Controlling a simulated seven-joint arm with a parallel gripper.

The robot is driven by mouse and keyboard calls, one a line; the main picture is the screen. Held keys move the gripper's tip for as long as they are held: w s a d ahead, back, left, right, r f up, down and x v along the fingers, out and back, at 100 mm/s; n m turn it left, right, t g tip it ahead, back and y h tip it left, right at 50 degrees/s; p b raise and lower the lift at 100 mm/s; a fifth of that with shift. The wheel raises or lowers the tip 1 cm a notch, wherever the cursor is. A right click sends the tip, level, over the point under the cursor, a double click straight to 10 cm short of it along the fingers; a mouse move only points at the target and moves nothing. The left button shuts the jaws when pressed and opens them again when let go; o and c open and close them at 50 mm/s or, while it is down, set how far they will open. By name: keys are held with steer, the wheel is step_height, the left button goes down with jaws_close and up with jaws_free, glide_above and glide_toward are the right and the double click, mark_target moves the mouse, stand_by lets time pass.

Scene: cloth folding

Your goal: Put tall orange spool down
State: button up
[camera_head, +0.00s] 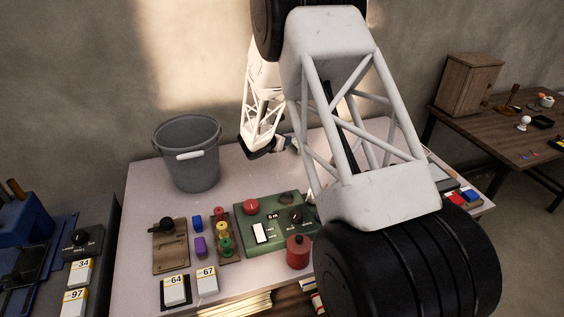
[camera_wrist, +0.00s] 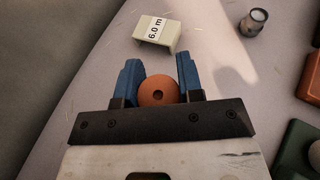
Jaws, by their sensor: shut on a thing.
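In the wrist view the orange spool (camera_wrist: 158,92) is seen from its top end, round with a dark centre hole. It sits between the two blue fingers of my gripper (camera_wrist: 158,80), which is shut on it. The spool's lower part is hidden, and I cannot tell whether it touches the table. In the head view my gripper (camera_head: 286,143) is over the back of the pale table (camera_head: 150,190), right of the grey bucket. My arm hides much of that area, and the spool cannot be made out there.
A cream block marked "6.0 m" (camera_wrist: 158,33) and a small grey metal cup (camera_wrist: 254,22) lie beyond the fingers. The bucket (camera_head: 188,165) stands back left. A green control box (camera_head: 268,225) and red canister (camera_head: 298,252) stand in front. Bare table lies between bucket and box.

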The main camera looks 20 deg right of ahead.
steer(key=shift+f, duration=2.5)
steer(key=shift+f, duration=1.9)
steer(key=shift+f, duration=0.15)
steer(key=o, duration=0.9)
steer(key=shift+v, duration=6.05)
